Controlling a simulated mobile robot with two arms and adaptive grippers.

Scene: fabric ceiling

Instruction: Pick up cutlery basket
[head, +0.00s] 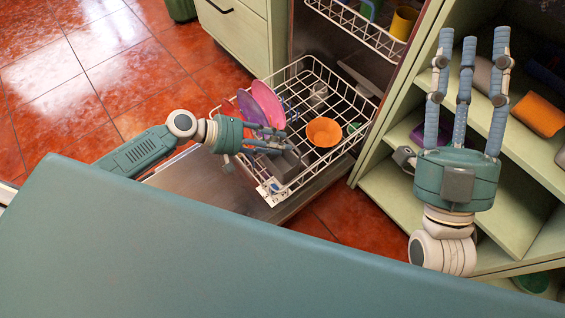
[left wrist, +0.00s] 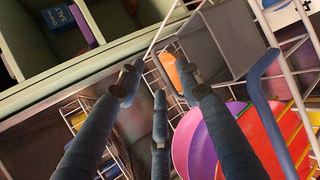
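The grey cutlery basket (head: 289,162) stands at the near right edge of the dishwasher's lower rack. In the left wrist view, the grey basket (left wrist: 222,42) is just beyond my fingertips, to the upper right. My left gripper (head: 280,140) reaches in over the rack from the left, close to the basket. Its fingers (left wrist: 158,82) are spread, with nothing between them; whether one touches the basket I cannot tell. My right gripper (head: 470,50) is raised with its fingers apart and empty, in front of the shelves.
The white lower rack (head: 320,75) is pulled out on the open door (head: 200,185). It holds pink and purple plates (head: 262,105) and an orange bowl (head: 324,132). The upper rack (head: 355,28) holds a yellow cup (head: 403,22). Green shelves (head: 510,205) stand right; a teal surface (head: 180,250) fills the foreground.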

